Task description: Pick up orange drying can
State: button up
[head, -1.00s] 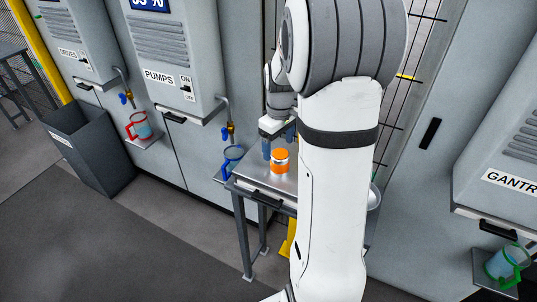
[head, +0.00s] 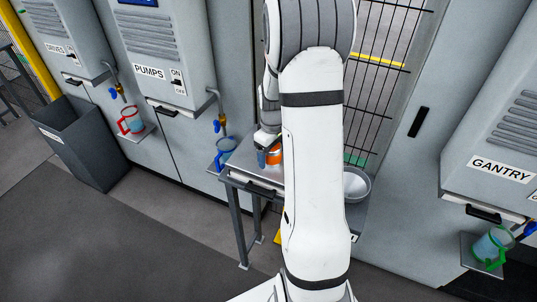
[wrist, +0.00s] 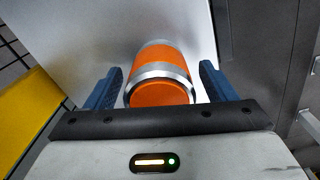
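The orange drying can (wrist: 160,78), orange with silver bands, sits on the grey metal table (head: 240,180). In the wrist view it lies between the two blue fingers of my gripper (wrist: 158,88), with a gap showing on each side. My gripper is open around the can and I see no clear contact. In the head view the can (head: 274,157) is partly hidden behind my arm, and only one blue fingertip of my gripper (head: 262,158) shows beside it.
A blue-handled jug (head: 226,150) stands on a small shelf left of the table, and a red-handled jug (head: 132,118) further left. A white-filled bowl (head: 355,184) is right of my arm. A green-handled jug (head: 490,245) is at the far right. Wire mesh stands behind.

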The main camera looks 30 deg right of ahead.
jog(key=c, duration=1.1)
